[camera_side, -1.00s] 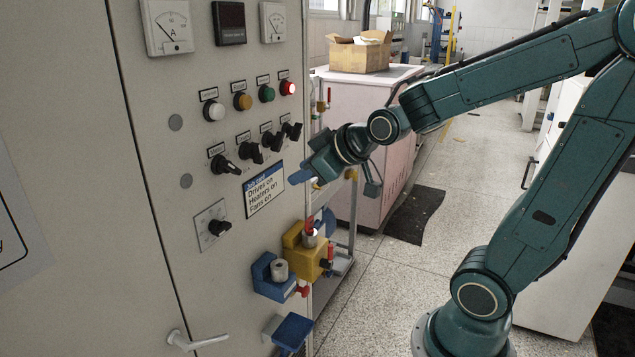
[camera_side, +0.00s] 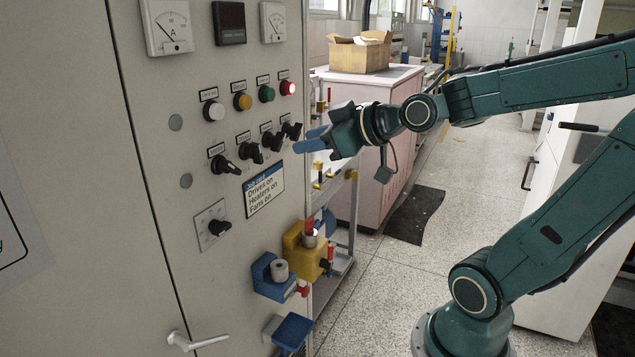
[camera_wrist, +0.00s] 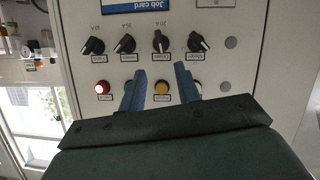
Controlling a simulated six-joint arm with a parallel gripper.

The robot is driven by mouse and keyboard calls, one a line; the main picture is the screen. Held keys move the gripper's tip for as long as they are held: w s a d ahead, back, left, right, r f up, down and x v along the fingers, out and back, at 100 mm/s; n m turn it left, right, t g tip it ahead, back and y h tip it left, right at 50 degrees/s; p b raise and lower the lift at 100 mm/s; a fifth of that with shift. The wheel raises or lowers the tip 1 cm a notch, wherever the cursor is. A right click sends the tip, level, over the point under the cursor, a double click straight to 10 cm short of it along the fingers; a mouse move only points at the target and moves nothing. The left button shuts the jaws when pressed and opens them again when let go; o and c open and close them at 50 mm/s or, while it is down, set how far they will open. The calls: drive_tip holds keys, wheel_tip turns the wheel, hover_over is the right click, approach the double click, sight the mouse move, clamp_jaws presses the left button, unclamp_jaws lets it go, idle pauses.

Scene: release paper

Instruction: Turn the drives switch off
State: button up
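The drives switch (camera_side: 250,151) is a black rotary knob on the grey panel, second from the left in its row in the side view. My gripper (camera_side: 300,140) is in front of the panel, right of the switch row in the side view. Its two blue fingers are apart with nothing between them. In the wrist view my gripper (camera_wrist: 158,68) points towards the drives switch, fingertips on either side of its label. Contact is not visible.
Other black knobs sit close by: the master switch (camera_side: 224,165), one (camera_side: 271,140) and another (camera_side: 292,131) to the right. Lamps sit above them, with the red lamp (camera_side: 287,87) lit. The job card (camera_side: 264,189) is below. Coloured blocks (camera_side: 305,250) stick out lower down.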

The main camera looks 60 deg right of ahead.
sight(260, 154)
drive_tip(key=shift+x, duration=6.6)
clamp_jaws()
drive_tip(key=n+h, duration=0.2)
drive_tip(key=n, duration=0.1)
drive_tip(key=shift+a+f, duration=0.1)
drive_tip(key=shift+a, duration=0.05)
drive_tip(key=shift+n+t+h, duration=0.3)
drive_tip(key=shift+n+h, duration=0.2)
drive_tip(key=shift+n, duration=0.4)
